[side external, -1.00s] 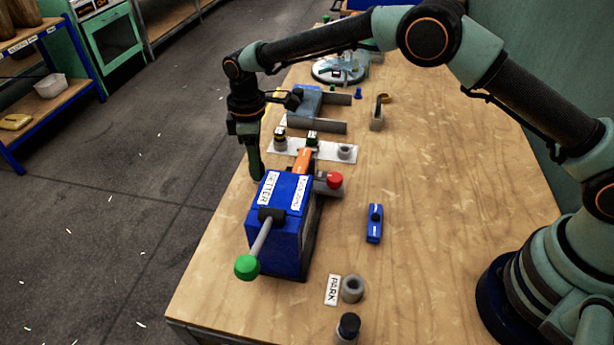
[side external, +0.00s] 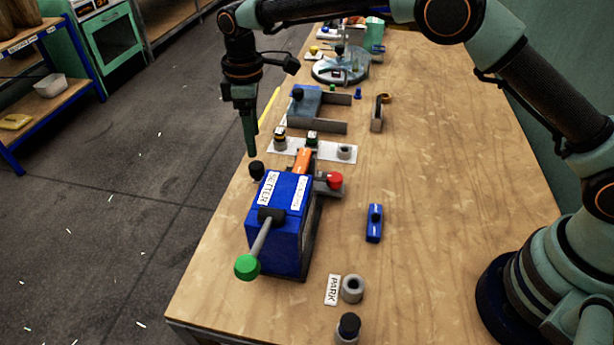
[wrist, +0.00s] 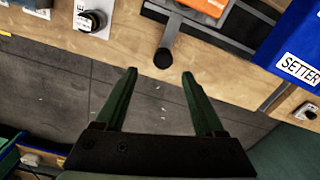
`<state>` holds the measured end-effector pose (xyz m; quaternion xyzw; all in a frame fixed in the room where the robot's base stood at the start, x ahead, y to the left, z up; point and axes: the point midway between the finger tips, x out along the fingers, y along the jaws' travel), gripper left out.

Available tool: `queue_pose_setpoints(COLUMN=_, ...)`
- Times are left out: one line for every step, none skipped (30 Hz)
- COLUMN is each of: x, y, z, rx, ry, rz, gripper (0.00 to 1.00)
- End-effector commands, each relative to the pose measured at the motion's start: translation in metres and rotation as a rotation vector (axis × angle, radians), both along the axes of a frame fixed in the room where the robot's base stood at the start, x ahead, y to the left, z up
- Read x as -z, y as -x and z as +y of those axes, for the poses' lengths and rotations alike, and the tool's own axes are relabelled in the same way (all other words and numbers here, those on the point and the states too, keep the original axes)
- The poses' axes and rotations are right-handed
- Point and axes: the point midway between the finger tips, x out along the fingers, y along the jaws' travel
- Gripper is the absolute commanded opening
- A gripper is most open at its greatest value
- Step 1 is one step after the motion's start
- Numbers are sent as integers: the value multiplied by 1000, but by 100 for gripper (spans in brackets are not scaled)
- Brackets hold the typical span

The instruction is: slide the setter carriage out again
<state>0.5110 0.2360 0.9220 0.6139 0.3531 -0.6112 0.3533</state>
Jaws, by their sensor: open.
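The setter (side external: 280,225) is a blue press box with a lever ending in a green ball (side external: 247,267). Its blue side with the SETTER label also shows in the wrist view (wrist: 300,45). The carriage's black knob (side external: 257,170) stands to the left of the press, near the table edge. The orange block also shows behind the press (side external: 303,160). My gripper (side external: 250,152) is open and empty above the knob; its fingers (wrist: 158,75) point toward it, not touching.
A red knob (side external: 335,180) sticks out right of the press. A white strip (side external: 325,151) with small posts lies behind it. A blue block (side external: 374,223) lies to the right. A PARK label (side external: 332,290) and grey ring (side external: 352,289) are in front.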

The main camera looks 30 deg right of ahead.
Motion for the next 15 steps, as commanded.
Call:
queue_pose_setpoints(x=-11, y=-1, z=0, rx=0, ry=-3, rz=-5, gripper=71)
queue_pose_setpoints(x=-17, y=-1, z=0, rx=1, ry=-2, rz=-5, gripper=71)
queue_pose_setpoints(x=-23, y=-1, z=0, rx=1, ry=-2, rz=-5, gripper=71)
queue_pose_setpoints(x=-28, y=-1, z=0, rx=1, ry=-2, rz=-3, gripper=71)
queue_pose_setpoints(x=-32, y=-1, z=0, rx=1, ry=-2, rz=-5, gripper=71)
queue_pose_setpoints(x=-37, y=-1, z=0, rx=1, ry=-2, rz=-3, gripper=71)
queue_pose_setpoints(x=-40, y=-1, z=0, rx=1, ry=-2, rz=-3, gripper=71)
queue_pose_setpoints(x=-43, y=-1, z=0, rx=1, ry=-2, rz=-5, gripper=71)
queue_pose_setpoints(x=-46, y=-1, z=0, rx=1, ry=-2, rz=-3, gripper=71)
queue_pose_setpoints(x=-48, y=-1, z=-1, rx=1, ry=-2, rz=-3, gripper=71)
queue_pose_setpoints(x=-49, y=-1, z=-1, rx=1, ry=-2, rz=-3, gripper=71)
queue_pose_setpoints(x=-50, y=-1, z=-1, rx=1, ry=-1, rz=-3, gripper=71)
queue_pose_setpoints(x=-51, y=-1, z=-1, rx=1, ry=-1, rz=-3, gripper=71)
queue_pose_setpoints(x=-51, y=-1, z=-1, rx=1, ry=-1, rz=-3, gripper=71)
queue_pose_setpoints(x=-51, y=-1, z=-1, rx=1, ry=-1, rz=-2, gripper=71)
